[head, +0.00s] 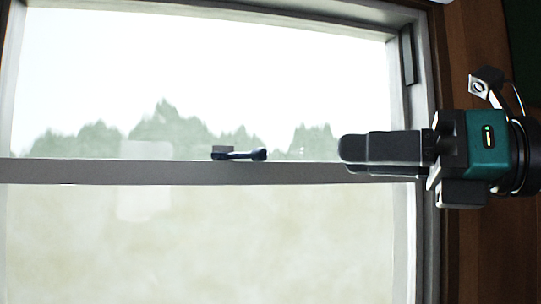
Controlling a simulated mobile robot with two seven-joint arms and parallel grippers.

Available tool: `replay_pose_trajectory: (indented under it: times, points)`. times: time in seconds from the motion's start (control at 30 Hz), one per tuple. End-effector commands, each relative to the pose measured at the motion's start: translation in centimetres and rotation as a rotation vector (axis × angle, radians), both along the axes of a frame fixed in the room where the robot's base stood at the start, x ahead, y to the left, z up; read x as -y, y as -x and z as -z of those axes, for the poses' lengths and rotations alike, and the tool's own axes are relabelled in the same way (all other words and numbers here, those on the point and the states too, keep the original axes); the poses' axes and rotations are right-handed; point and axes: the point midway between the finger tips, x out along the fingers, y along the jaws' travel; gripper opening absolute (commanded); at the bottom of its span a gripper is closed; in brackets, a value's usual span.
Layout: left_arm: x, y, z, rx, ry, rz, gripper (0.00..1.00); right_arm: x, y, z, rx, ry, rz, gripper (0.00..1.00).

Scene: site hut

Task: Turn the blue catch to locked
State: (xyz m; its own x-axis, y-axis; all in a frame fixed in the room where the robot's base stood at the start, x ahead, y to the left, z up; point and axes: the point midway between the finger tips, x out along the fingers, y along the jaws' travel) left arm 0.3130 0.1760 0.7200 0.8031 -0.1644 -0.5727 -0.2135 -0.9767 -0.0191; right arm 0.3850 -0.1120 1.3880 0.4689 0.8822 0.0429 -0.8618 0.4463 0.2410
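The blue catch (240,155) is a small dark blue lever on the window's grey middle rail (150,172). It lies about level along the top of the rail, with a rounded knob at its right end. A small grey block (222,149) shows just behind its left end. My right gripper (345,150) comes in from the right with its dark fingers pointing left. In the picture its tips are a short way right of the knob, with a clear gap. The fingers overlap in this view, so their opening is hidden. My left gripper is out of view.
The window frame's right upright (422,70) stands behind my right gripper, with a dark fitting (408,54) near its top. A brown wooden wall (470,40) is at the right. The space left of and around the catch is clear.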

Motion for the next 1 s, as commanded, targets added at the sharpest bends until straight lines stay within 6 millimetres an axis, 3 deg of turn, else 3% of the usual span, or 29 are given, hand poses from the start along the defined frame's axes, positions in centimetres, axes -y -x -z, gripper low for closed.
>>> replay_pose_trajectory:
  times: [0.1,0.23,0.7,1.0]
  points:
    - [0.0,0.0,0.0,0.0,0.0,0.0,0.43,0.9,-0.4,-0.5,0.019,0.052,0.067,0.3]
    - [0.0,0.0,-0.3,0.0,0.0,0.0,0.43,0.3,-1.0,-0.6,0.019,0.064,0.08,0.3]
    - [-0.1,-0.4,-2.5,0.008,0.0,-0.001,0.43,-7.5,-5.8,-0.7,0.019,0.062,0.074,0.3]
    - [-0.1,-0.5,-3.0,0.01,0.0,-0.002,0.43,-9.7,-7.3,-0.5,0.019,0.061,0.078,0.3]
